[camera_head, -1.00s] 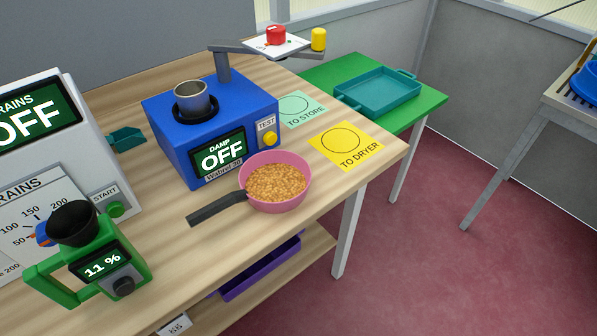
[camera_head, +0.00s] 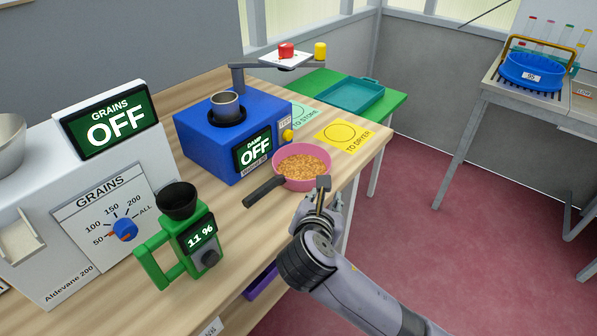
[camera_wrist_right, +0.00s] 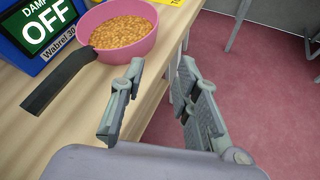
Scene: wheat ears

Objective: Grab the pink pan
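The pink pan (camera_head: 318,183) sits on the wooden table near its front edge, filled with brown grain. Its dark handle (camera_head: 264,190) points to the lower left. My right gripper (camera_head: 323,190) is in front of the pan at the table edge, and in the head view its tip overlaps the pan's rim. In the right wrist view the pan (camera_wrist_right: 150,42) is at the upper left. There the gripper (camera_wrist_right: 160,100) is open and empty, its two fingers apart, with the pan beyond them and to the left. My left gripper is not in view.
A blue damp tester (camera_head: 205,150) stands behind the pan, and a green moisture meter (camera_head: 172,245) and a white grain counter (camera_head: 75,205) stand left. A yellow "TO DRYER" card (camera_head: 345,133) lies right of the pan. A green table (camera_head: 396,100) holds a teal tray (camera_head: 350,106).

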